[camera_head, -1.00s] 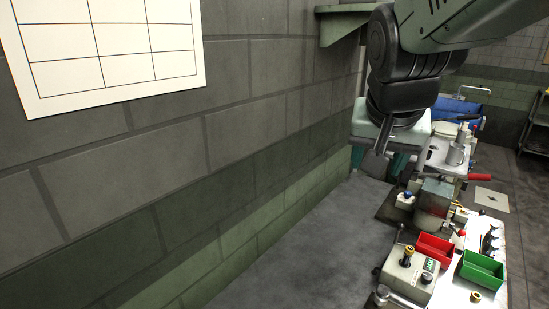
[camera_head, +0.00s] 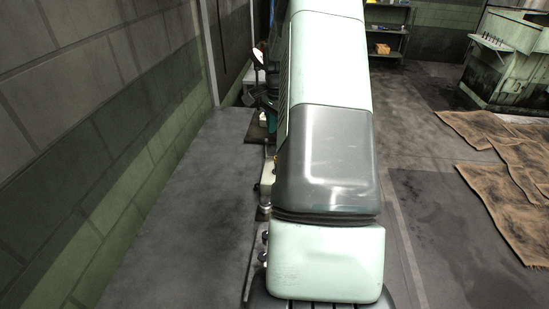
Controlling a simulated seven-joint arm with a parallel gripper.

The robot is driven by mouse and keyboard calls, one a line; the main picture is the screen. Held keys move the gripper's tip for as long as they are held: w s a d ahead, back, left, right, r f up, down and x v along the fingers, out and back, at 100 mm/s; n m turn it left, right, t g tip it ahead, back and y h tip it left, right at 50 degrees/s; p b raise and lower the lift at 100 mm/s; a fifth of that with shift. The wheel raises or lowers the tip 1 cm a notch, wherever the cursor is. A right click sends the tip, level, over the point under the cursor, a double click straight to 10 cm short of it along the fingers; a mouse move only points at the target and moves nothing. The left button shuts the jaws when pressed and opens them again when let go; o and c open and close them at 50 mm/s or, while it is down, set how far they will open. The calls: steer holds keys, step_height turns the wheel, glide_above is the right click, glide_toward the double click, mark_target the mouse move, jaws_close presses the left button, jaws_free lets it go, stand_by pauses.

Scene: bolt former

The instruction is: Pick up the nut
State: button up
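I cannot see the nut in the current head view. My own pale green and dark grey arm stands large in the middle of the picture and covers most of the work area. My gripper does not show; the far end of the arm runs out of the top of the picture. Only slivers of the bench equipment (camera_head: 266,180) show along the arm's left side, too small to make out.
A block wall (camera_head: 90,110) runs along the left, with bare grey floor (camera_head: 190,200) beside it. At the right are brown mats (camera_head: 515,165) and a pale green machine (camera_head: 505,60). A dark shelf (camera_head: 388,30) stands at the back.

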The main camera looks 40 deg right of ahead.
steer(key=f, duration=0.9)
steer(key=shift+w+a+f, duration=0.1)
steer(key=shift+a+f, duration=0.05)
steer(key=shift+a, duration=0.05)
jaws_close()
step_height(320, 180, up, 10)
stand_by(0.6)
